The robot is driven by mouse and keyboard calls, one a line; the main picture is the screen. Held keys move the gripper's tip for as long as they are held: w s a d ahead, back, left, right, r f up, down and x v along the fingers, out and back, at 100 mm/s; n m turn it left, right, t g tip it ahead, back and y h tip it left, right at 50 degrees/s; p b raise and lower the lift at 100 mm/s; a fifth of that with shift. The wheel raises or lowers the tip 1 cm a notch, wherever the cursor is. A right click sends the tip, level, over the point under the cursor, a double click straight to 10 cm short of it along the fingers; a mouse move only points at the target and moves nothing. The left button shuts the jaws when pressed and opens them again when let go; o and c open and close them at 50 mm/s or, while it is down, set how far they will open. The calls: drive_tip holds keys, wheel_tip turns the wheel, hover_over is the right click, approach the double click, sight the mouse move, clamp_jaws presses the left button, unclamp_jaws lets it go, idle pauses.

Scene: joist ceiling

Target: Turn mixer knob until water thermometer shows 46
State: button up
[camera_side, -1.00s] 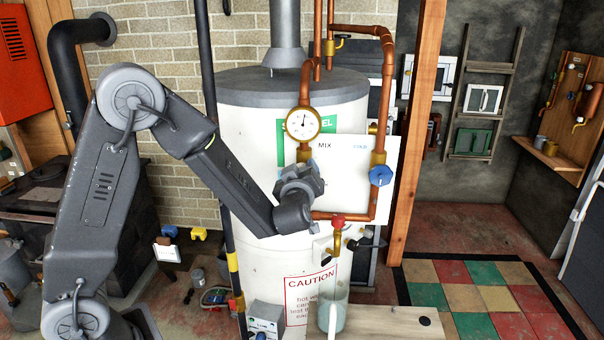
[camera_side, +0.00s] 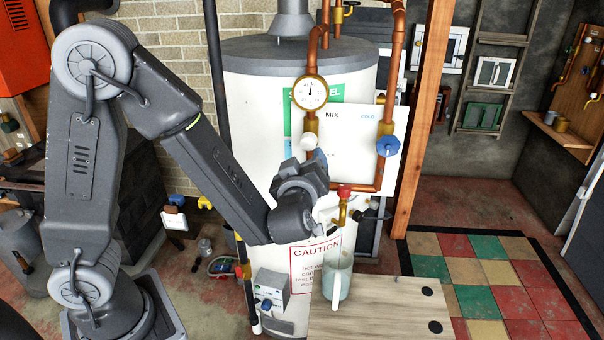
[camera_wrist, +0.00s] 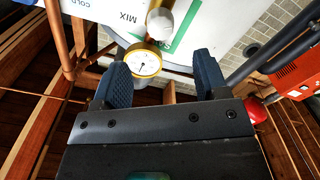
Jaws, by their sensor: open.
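The round brass-rimmed thermometer (camera_side: 310,92) sits on a copper pipe in front of the white tank; its needle points roughly upward, and the numbers are too small to read. It also shows in the wrist view (camera_wrist: 144,61). A pale round knob (camera_side: 309,141) is on the pipe below it, left of the MIX lettering; the same knob shows in the wrist view (camera_wrist: 160,23). My gripper (camera_side: 308,168) is just below this knob in the side view. In the wrist view its two blue fingers (camera_wrist: 163,72) are apart with nothing held between them.
A blue knob (camera_side: 388,146) is on the right pipe under the COLD lettering. A wooden post (camera_side: 424,110) stands at right.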

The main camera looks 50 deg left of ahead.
drive_tip(key=v, duration=0.3)
drive_tip(key=shift+s+d, duration=0.2)
drive_tip(key=d+r+m+h, duration=0.6)
drive_tip(key=m+h, duration=0.3)
drive_tip(key=h, duration=0.5)
drive_tip(key=s+a+f+m+g, duration=0.1)
drive_tip(key=s+a+m+g, duration=0.1)
drive_tip(key=s, duration=0.7)
drive_tip(key=s+a+f+m+g+y, duration=0.1)
drive_tip(key=s+a+m+g, duration=0.2)
drive_tip(key=s, duration=0.6)
drive_tip(key=shift+a+f+m+g, duration=0.2)
drive_tip(key=shift+f+m+g, duration=0.3)
drive_tip(key=shift+g, duration=0.6)
